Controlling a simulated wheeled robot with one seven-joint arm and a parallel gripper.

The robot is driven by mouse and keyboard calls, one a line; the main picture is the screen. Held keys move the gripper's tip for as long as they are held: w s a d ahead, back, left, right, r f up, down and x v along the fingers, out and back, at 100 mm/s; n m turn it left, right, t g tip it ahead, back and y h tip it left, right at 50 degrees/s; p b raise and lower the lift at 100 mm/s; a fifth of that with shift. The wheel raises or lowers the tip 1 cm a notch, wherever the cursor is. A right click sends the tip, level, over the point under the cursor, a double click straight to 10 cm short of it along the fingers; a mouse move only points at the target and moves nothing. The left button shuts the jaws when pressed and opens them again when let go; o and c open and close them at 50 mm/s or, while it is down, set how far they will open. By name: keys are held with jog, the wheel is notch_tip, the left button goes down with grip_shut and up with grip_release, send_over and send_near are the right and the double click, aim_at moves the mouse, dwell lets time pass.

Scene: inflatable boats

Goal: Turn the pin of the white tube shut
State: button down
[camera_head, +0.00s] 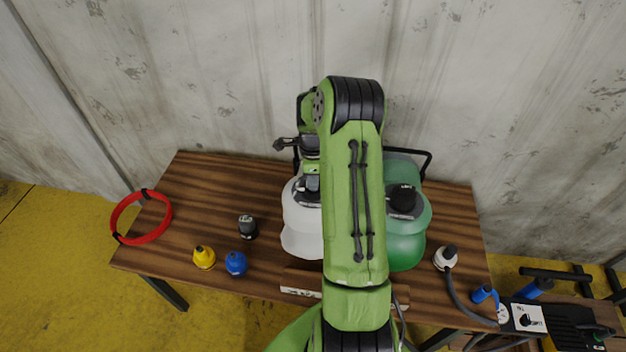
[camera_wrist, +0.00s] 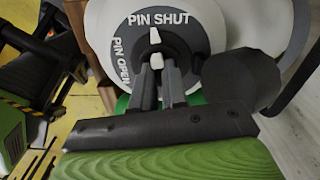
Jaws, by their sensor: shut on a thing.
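The white tube (camera_head: 299,228) stands on the table, partly hidden behind my arm. In the wrist view its grey dial (camera_wrist: 190,28) shows "PIN SHUT" at the top and "PIN OPEN" at the left. The pin (camera_wrist: 155,40) sits at the dial's middle, with a white mark towards the "PIN SHUT" lettering. My gripper (camera_wrist: 160,72) is shut on the pin, which is mostly hidden between the fingers. In the head view my gripper (camera_head: 312,183) is over the top of the white tube.
A green tube (camera_head: 408,245) stands close on the right. Yellow (camera_head: 204,257), blue (camera_head: 236,263) and dark (camera_head: 248,227) caps lie left. A red ring (camera_head: 152,236) hangs over the left edge. A white hose end (camera_head: 445,258) lies right. A concrete wall (camera_head: 230,80) is behind.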

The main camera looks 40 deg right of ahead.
jog(key=shift+m, duration=0.9)
jog(key=c, duration=1.2)
grip_release()
jog(key=shift+o, duration=0.2)
notch_tip(320, 180, up, 16)
jog(key=p, duration=0.2)
jog(key=shift+f, duration=0.1)
